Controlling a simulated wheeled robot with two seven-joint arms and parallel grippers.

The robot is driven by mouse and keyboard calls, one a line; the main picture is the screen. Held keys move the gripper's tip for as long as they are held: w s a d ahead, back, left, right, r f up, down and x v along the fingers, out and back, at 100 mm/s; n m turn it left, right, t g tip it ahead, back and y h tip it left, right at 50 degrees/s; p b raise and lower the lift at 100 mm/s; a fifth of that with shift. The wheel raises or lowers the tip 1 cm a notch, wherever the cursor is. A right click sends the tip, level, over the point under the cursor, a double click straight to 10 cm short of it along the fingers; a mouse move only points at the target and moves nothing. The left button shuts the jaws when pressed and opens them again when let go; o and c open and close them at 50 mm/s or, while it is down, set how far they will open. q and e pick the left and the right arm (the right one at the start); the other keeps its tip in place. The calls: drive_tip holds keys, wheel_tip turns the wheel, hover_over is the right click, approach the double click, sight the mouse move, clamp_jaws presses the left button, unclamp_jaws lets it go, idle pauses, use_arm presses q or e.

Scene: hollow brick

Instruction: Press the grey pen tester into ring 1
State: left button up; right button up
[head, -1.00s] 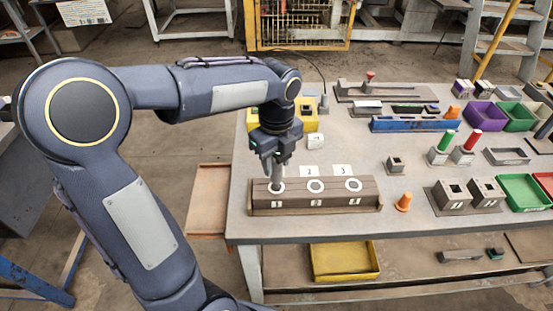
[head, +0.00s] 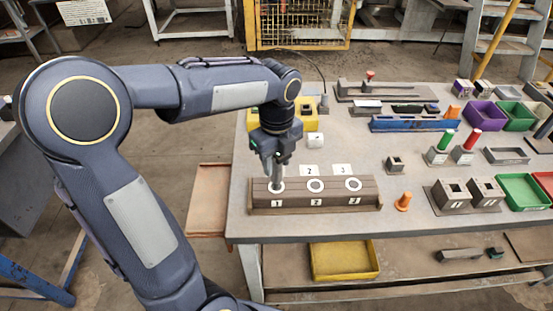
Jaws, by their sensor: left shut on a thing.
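A brown block (head: 332,205) lies near the table's front left with three white rings on top, marked 1, 2 and 3. Ring 1 (head: 277,187) is at the left end, ring 2 (head: 316,186) in the middle, ring 3 (head: 353,185) at the right. My left gripper (head: 273,160) points down over ring 1 and is shut on the grey pen tester (head: 276,178). The tester is upright with its lower end at ring 1; the fingers hide its upper part. I cannot tell how deep it sits. My right gripper is not in view.
A yellow box (head: 309,119) is at the back left. Blocks, pegs and coloured bins (head: 524,191) fill the right side. The middle table is mostly clear.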

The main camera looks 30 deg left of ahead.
use_arm(q)
drive_tip(key=shift+s+f, duration=0.1)
drive_tip(key=shift+f, duration=0.05)
wheel_tip(320, 180, up, 7)
drive_tip(key=p, duration=0.6)
drive_tip(key=shift+p, duration=0.35)
idle(1.8)
